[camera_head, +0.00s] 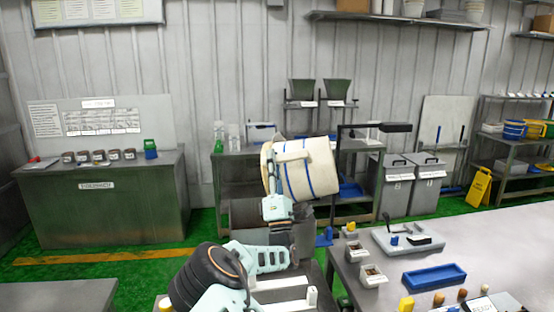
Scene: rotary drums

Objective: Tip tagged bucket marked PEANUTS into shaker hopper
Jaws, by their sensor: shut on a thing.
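A cream bucket (308,168) with blue bands is held up on its side, well tilted, in the middle of the view. A pale tag shows on its upper side, but its writing is too small to read. My gripper (275,192) is shut on the bucket at its lower left edge; the exact grip is partly hidden. A grey metal bin-like hopper (243,214) stands below and behind my gripper, partly hidden by my arm. I cannot tell whether the bucket is directly over it, nor see the bucket's contents.
A grey table (490,240) at right holds a blue tray (434,275), a scale-like device (408,241) and small containers. Two labelled green hoppers (320,90) stand on a rear rack. Grey lidded bins (396,190) and a yellow floor sign (479,187) stand back right. Green floor is open at left.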

